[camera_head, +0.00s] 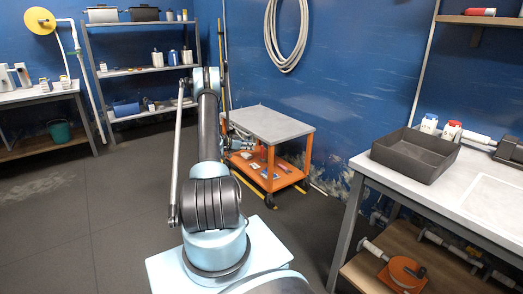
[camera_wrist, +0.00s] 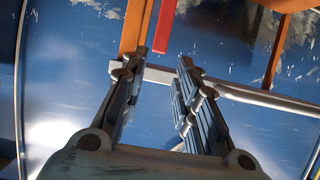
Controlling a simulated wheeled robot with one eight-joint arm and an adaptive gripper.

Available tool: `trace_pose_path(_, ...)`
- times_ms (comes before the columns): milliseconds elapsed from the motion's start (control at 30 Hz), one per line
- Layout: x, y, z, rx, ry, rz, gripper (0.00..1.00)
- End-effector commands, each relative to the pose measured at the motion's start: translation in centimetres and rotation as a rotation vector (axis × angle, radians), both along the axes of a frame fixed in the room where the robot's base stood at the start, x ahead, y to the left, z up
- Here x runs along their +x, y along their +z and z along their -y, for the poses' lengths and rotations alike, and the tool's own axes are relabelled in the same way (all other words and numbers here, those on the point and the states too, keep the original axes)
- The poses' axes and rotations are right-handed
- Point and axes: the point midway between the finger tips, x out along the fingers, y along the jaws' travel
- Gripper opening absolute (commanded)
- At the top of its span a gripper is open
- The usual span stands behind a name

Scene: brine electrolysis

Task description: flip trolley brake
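The trolley (camera_head: 272,123) stands against the blue wall in the head view, with a grey top, an orange frame and an orange lower shelf (camera_head: 278,177). Dark wheels (camera_head: 269,200) show under it. My gripper (camera_wrist: 163,65) is open in the wrist view, with nothing between its fingers. An orange bar (camera_wrist: 137,25) lies beyond the left fingertip, and a red flat strip (camera_wrist: 194,28) lies just above the right fingertip. I cannot tell whether the red strip is the brake. In the head view my arm's end (camera_head: 238,140) is at the trolley's left side; its fingertips are unclear.
A pale metal bar (camera_wrist: 265,97) crosses behind my fingers in the wrist view. A workbench (camera_head: 365,175) with a black tray (camera_head: 415,153) stands at the right. A shelf rack (camera_head: 135,71) stands at the back left. The floor at left (camera_head: 60,230) is clear.

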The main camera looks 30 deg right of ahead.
Motion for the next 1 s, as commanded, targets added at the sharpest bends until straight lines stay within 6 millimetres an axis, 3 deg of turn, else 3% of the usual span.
trace_pose_path(533, 0.6, -3.5, 8.5, 0.001, -0.001, 0.0, 0.28)
trace_pose_path(733, 0.8, -4.1, 10.0, 0.001, 0.0, 0.0, 0.28)
trace_pose_path(1000, 0.8, -4.3, 10.3, 0.001, 0.0, 0.0, 0.28)
